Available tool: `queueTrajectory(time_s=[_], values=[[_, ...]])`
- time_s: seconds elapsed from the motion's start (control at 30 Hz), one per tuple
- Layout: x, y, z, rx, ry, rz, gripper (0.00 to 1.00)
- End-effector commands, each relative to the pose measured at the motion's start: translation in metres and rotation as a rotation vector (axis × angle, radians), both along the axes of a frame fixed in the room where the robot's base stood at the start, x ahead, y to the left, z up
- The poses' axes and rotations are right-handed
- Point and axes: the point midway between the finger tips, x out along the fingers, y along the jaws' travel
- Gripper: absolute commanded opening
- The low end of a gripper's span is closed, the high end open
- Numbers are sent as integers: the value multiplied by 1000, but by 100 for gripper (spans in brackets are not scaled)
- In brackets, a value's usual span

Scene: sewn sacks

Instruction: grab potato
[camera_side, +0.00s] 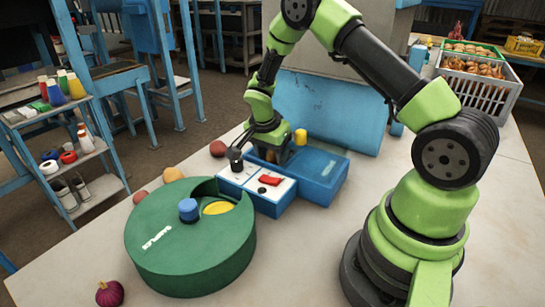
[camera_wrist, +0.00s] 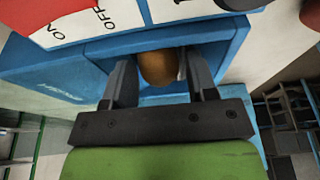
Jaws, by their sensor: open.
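A brown potato (camera_wrist: 158,68) shows in the wrist view inside a recess of the blue machine (camera_wrist: 215,45). My gripper (camera_wrist: 160,80) is open, with one finger on either side of the potato. I cannot tell whether either finger touches it. In the side view my gripper (camera_side: 237,160) is low at the blue machine (camera_side: 318,178), near its white switch panel.
A green drum (camera_side: 190,265) with a blue knob (camera_side: 188,209) stands left of the machine. Reddish round produce (camera_side: 217,149) lies behind it, and a purple onion (camera_side: 109,293) lies at front left. A grey crate (camera_side: 478,88) stands at back right.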

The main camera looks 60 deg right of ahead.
Motion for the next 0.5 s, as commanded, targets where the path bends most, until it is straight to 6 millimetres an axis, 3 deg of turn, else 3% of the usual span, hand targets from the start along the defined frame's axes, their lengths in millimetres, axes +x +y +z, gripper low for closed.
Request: queueTrajectory(time_s=[0.07,0.23,0.5], values=[[0,0,0,0,0,0,52],[0,0,0,0,0,0,17],[0,0,1,0,0,0,16]])
